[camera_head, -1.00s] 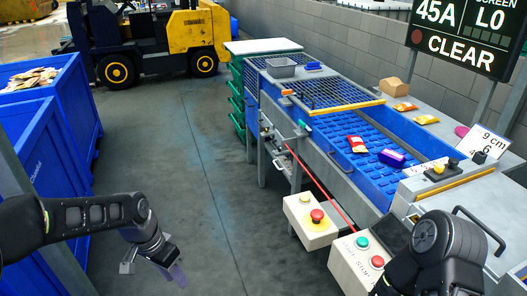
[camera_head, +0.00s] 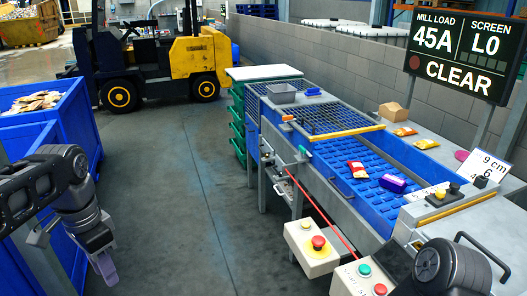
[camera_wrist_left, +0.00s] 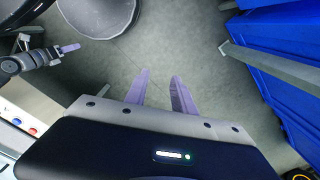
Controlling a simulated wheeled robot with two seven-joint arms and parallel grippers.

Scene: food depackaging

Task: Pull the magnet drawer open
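I cannot single out the magnet drawer with certainty; the grey side of the blue conveyor machine (camera_head: 350,205) carries small fittings, among them a teal handle-like piece (camera_head: 303,150). My left gripper (camera_head: 107,270) hangs over the floor at the lower left of the head view, well apart from the machine. In the left wrist view its two purple fingers (camera_wrist_left: 160,88) are spread with only floor between them. My right gripper (camera_wrist_left: 69,47) shows small at the upper left of the wrist view; its finger opening is unclear.
Blue bins (camera_head: 72,115) stand close behind my left arm. Control boxes with buttons (camera_head: 311,252) stand before the machine, and a red cord (camera_head: 318,203) runs along its side. Green crates (camera_head: 237,117) and a yellow forklift (camera_head: 196,58) are farther back. The middle floor is clear.

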